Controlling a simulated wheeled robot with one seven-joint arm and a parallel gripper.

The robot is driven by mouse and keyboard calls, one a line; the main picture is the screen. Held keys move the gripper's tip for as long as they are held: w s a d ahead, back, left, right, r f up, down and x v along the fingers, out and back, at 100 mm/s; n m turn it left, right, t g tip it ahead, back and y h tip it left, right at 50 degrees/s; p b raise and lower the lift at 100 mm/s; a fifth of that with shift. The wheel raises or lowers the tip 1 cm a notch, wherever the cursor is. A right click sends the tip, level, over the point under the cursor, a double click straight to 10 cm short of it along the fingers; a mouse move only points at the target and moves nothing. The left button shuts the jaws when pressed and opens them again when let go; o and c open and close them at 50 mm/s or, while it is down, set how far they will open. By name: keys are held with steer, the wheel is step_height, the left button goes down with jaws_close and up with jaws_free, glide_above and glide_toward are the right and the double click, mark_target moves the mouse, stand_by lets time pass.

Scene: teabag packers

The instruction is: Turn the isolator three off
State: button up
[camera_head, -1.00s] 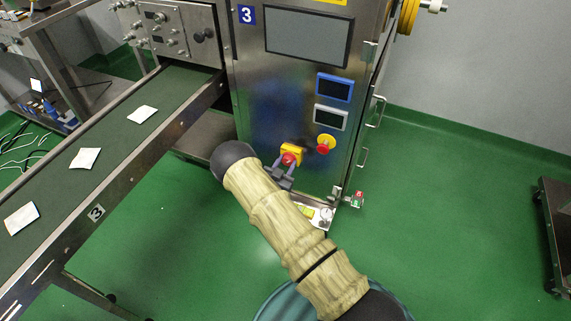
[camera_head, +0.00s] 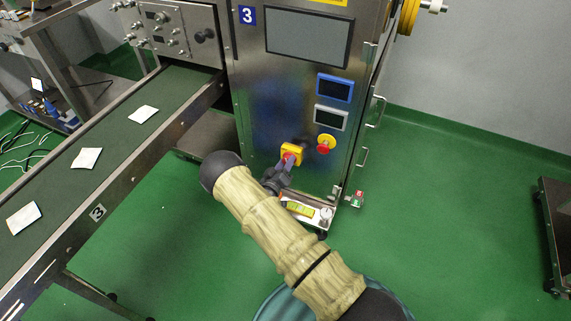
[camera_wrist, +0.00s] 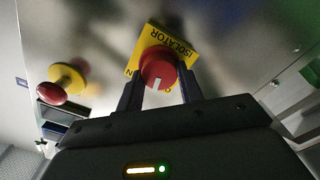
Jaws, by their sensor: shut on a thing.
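The isolator is a red rotary knob (camera_wrist: 158,68) on a yellow plate (camera_wrist: 178,40) marked "ISOLATOR" in the wrist view. In the head view the yellow plate (camera_head: 291,149) is on the steel front of the machine marked 3 (camera_head: 247,15). My gripper (camera_wrist: 160,92) is at the knob, one dark finger on each side, shut on it. In the head view my gripper (camera_head: 284,170) reaches up to the knob and partly covers it. A white mark shows on the knob's face in the wrist view.
A red emergency button on a yellow base (camera_head: 325,144) sits just right of the isolator; it also shows in the wrist view (camera_wrist: 58,85). Two small displays (camera_head: 334,88) are above it. A conveyor (camera_head: 110,150) with several white teabags stands left.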

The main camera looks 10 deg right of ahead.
steer(key=n, duration=0.6)
steer(key=shift+a+f+b, duration=0.1)
steer(key=shift+a+b, duration=0.05)
steer(key=shift+b, duration=0.15)
steer(key=shift+n, duration=0.3)
steer(key=o, duration=1)
steer(key=p+v, duration=0.4)
steer(key=v, duration=1.3)
steer(key=shift+s, duration=0.15)
steer(key=shift+a, duration=0.15)
